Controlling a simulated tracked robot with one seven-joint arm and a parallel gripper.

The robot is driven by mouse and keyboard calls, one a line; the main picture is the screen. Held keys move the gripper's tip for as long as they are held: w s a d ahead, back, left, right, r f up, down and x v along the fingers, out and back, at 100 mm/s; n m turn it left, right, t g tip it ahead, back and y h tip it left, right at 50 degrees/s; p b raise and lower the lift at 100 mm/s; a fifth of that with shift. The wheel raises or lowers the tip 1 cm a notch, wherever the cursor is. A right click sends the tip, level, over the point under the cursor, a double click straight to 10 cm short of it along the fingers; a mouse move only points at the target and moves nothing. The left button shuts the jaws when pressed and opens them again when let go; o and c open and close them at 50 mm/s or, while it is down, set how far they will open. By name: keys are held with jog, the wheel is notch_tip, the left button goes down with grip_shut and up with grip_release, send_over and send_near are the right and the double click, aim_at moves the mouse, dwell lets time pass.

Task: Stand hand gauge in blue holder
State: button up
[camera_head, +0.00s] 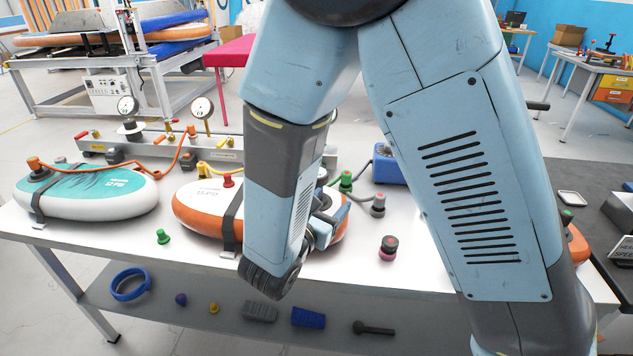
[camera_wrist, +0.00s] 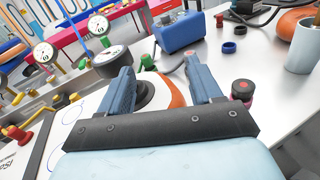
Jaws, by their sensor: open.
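The blue holder (camera_wrist: 181,33) is a box on the white table, beyond my gripper in the wrist view; part of it shows behind my arm in the head view (camera_head: 388,169). A dark round piece with a pale rim (camera_wrist: 113,61), which looks like the hand gauge, is just beyond my left finger in the wrist view; I cannot tell whether they touch. My gripper (camera_wrist: 160,67) is open, its fingers wide apart over the orange-and-white board (camera_head: 196,213). Nothing shows gripped between them. In the head view my arm hides most of this area.
A teal board (camera_head: 90,190) lies at the left. A manifold with two dial gauges (camera_head: 202,108) and an orange hose stands behind the boards. A green plug (camera_head: 162,237) and a dark-and-pink knob (camera_head: 388,248) stand near the front. A pale cup (camera_wrist: 304,45) stands at the right.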

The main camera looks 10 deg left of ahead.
aim_at(318, 184)
jog(key=s+a+f+n+t+y, duration=0.2)
jog(key=a+f+n+y, duration=0.15)
jog(key=a, duration=0.25)
jog(key=shift+n, duration=0.25)
jog(key=w, duration=0.4)
jog(key=w+d, duration=0.1)
jog(key=w, duration=0.4)
jog(key=w+d, duration=0.1)
jog(key=w, duration=0.3)
jog(key=shift+w+d+r, duration=0.15)
jog(key=shift+d+r, duration=0.05)
jog(key=shift+r, duration=0.1)
jog(key=c, duration=1.1)
